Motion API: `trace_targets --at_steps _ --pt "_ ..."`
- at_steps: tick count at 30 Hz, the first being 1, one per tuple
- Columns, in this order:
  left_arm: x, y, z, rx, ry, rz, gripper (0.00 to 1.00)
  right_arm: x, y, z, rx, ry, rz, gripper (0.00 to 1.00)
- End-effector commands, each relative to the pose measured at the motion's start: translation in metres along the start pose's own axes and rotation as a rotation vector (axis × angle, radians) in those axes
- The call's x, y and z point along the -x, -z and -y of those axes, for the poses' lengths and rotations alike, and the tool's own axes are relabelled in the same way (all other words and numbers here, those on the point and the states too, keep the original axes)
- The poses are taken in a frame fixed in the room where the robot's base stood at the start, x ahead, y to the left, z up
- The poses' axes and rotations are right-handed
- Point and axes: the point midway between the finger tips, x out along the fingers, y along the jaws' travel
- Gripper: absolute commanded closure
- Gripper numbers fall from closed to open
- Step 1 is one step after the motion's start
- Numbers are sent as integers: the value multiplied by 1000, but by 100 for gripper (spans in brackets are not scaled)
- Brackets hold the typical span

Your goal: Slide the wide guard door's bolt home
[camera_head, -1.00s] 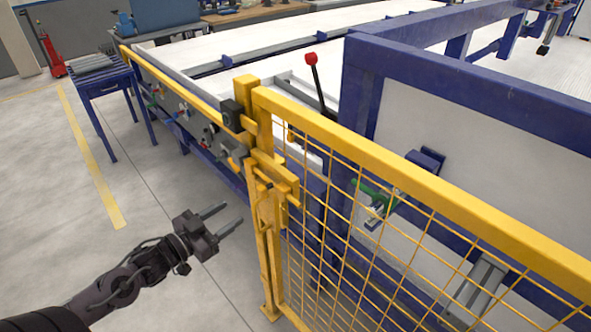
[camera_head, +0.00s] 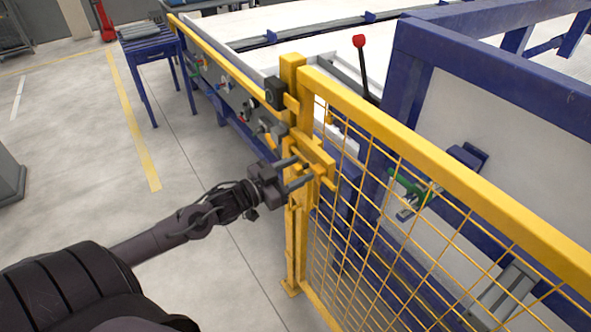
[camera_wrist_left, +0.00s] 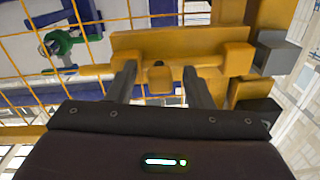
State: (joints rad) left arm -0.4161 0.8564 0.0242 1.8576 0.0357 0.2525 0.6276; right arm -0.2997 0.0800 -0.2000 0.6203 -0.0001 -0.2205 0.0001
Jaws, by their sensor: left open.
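The wide guard door (camera_head: 425,155) is a yellow frame with wire mesh, standing beside a yellow post (camera_head: 293,80). Its yellow bolt, a round bar (camera_wrist_left: 205,58) with a short knob (camera_wrist_left: 160,78), runs along a yellow plate (camera_wrist_left: 190,40) in the left wrist view. My left gripper (camera_head: 303,169) is open at the bolt. Its two fingers stand on either side of the knob, with a visible gap on each side. A yellow block (camera_wrist_left: 238,58) sits around the bar to the right of the fingers. In the head view the fingers partly hide the bolt. My right gripper is not in view.
A black box (camera_head: 274,93) is fixed on the post. Behind the door stand a blue frame (camera_head: 500,85) and a red-knobbed lever (camera_head: 361,42). A blue table (camera_head: 150,45) is at the back left.

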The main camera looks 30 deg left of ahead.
Motion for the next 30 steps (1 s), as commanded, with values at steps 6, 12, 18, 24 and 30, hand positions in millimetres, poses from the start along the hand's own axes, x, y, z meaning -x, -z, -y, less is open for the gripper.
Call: trace_targets --at_steps 6,12,18,24,30 --pt "-1 0 0 1 0 0 53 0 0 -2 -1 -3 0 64" --pt "-1 0 0 1 0 0 73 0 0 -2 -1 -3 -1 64" --pt "-1 0 0 1 0 0 99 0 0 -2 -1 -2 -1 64" --pt "-1 0 1 0 0 -1 100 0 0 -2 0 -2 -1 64" --pt "-2 -4 36 -2 6 -1 100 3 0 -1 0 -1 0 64"
